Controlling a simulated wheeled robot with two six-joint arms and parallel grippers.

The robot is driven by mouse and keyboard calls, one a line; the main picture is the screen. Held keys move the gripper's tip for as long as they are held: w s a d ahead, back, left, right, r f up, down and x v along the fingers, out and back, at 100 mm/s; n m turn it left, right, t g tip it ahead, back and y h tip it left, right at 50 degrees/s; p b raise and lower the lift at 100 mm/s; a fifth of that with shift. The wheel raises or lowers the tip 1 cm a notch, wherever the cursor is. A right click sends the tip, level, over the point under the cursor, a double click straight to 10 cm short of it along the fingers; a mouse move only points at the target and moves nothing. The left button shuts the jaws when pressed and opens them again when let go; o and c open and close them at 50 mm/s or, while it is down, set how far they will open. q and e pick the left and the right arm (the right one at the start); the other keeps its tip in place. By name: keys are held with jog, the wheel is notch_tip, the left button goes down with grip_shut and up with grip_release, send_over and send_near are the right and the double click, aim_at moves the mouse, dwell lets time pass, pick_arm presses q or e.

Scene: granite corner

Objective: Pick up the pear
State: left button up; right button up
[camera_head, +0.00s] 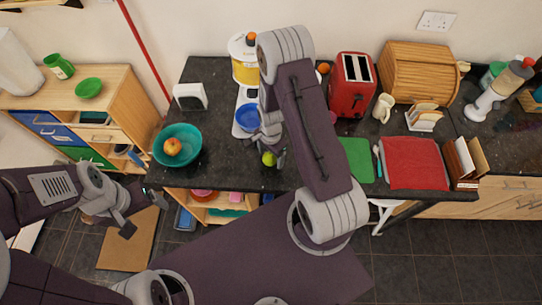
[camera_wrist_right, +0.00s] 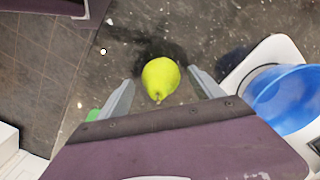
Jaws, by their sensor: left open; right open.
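The yellow-green pear (camera_head: 269,159) stands on the dark granite counter near its front edge. In the right wrist view the pear (camera_wrist_right: 161,79) lies between the two open fingertips (camera_wrist_right: 158,88), with a gap on each side. In the head view my right gripper (camera_head: 272,152) is over the pear and partly hidden by my own arm; I cannot tell its height above the counter. My left gripper (camera_head: 136,207) is open and empty, in front of the counter at the left.
A blue bowl (camera_head: 247,118) on a white scale stands just behind the pear. A red toaster (camera_head: 351,86), a green mat (camera_head: 357,159) and a red cloth (camera_head: 413,163) are to the right.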

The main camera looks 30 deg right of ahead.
jog(key=shift+w+a+f, duration=0.1)
jog(key=shift+f, duration=0.1)
jog(key=shift+w+a, duration=0.1)
jog(key=shift+a, duration=0.05)
jog(key=shift+c, duration=0.3)
jog(key=c, duration=1.4)
jog(key=shift+c, duration=0.2)
jog(key=shift+r, duration=0.1)
